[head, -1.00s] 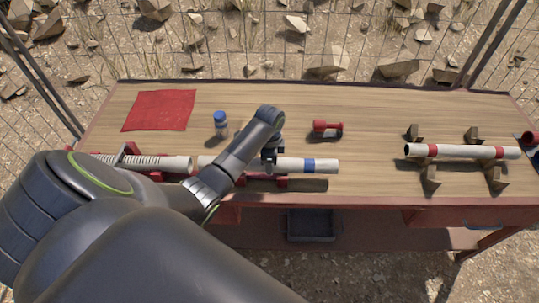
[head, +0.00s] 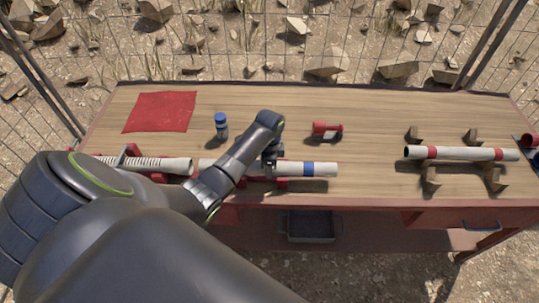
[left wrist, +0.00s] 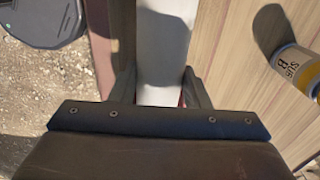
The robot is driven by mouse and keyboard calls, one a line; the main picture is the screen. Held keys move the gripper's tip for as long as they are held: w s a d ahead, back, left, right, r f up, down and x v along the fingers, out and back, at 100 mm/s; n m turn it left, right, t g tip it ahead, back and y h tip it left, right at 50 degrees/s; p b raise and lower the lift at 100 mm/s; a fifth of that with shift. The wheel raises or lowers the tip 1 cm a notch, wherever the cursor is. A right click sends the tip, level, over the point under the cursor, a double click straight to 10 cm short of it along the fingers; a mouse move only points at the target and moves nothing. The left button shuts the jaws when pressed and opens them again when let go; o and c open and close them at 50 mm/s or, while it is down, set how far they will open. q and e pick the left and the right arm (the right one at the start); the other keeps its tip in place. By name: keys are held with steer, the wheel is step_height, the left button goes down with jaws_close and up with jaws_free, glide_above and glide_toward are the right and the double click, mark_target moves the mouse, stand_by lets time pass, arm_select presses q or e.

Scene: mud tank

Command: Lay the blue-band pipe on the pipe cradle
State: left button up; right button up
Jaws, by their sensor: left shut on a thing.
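The blue-band pipe (head: 322,169), white with one blue band near its right end, lies level along the front of the bench. My left gripper (head: 269,168) is shut on it, left of the band, from above. In the left wrist view the white pipe (left wrist: 163,45) runs between the fingers of my left gripper (left wrist: 160,88). A red cradle (head: 282,184) is directly under the pipe, mostly hidden by the pipe and my arm. The pipe is at or just above it; I cannot tell whether it touches. My right gripper is not in view.
A pipe with red bands (head: 460,153) rests on wooden blocks (head: 430,180) at right. A ribbed pipe (head: 150,163) lies at left.

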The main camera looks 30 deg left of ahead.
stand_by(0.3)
arm_select(q)
steer(key=o, duration=1.3)
steer(key=shift+f, duration=0.1)
step_height(320, 180, up, 18)
steer(key=p, duration=0.4)
steer(key=shift+f, duration=0.25)
